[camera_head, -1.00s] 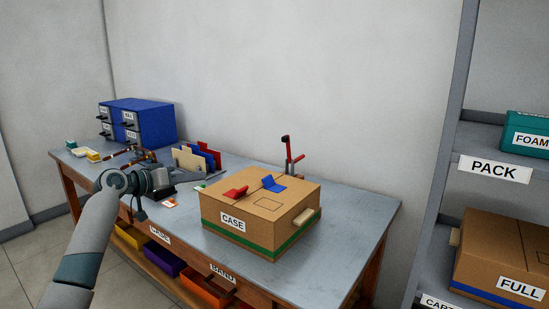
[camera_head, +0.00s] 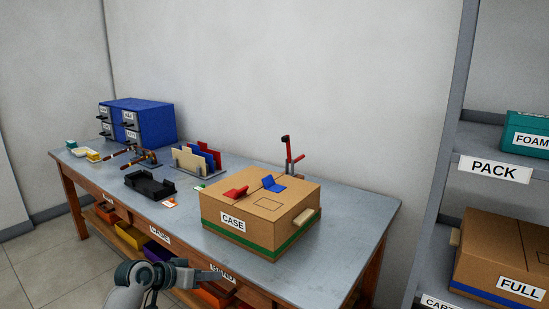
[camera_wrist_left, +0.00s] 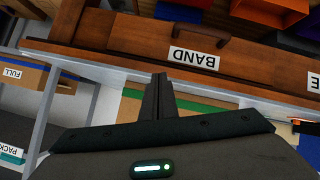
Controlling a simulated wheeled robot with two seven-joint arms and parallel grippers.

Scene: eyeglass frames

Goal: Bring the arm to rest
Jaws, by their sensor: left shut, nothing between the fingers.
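My left gripper (camera_head: 222,274) is low in front of the table's front edge in the head view, near the drawer labelled BAND. Its fingers are together and empty, and they also show at the middle of the left wrist view (camera_wrist_left: 159,97). It touches nothing that I can see. My right gripper is in neither view.
The table (camera_head: 345,222) carries a cardboard case box (camera_head: 282,207), a black tray (camera_head: 149,186), a card rack (camera_head: 197,160), a blue drawer cabinet (camera_head: 152,123) and a red clamp (camera_head: 288,155). Coloured bins (camera_head: 130,236) sit below. A shelf (camera_head: 470,190) stands at right.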

